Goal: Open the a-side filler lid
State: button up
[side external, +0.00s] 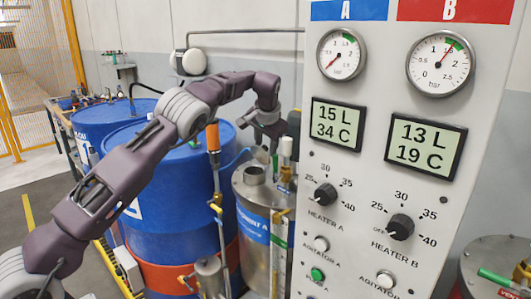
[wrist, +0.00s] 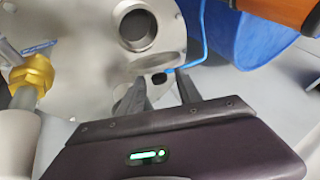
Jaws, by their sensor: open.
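The A-side tank (side external: 256,235) is a metal cylinder with a blue label, left of the control panel. Its round filler neck (side external: 255,175) rises from the top, and in the wrist view the filler opening (wrist: 138,27) is a metal ring with a dark inside, apparently uncovered. A pale rounded piece (side external: 262,155), perhaps the lid, shows above the neck; I cannot tell its exact tilt. My gripper (side external: 272,147) is open above the tank. In the wrist view its fingers (wrist: 160,84) are apart, with a small black knob (wrist: 160,78) seen between their tips; contact is unclear.
The control panel (side external: 340,180) stands close right of my gripper. Blue drums (side external: 170,200) stand left of the tank, with an orange-handled pump tube (side external: 213,140) in front.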

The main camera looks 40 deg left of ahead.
jog(key=v, duration=0.2)
jog(key=shift+s+d+r, duration=0.1)
jog(key=shift+s+r, duration=0.05)
jog(key=shift+r, duration=0.1)
jog(key=shift+c, duration=0.2)
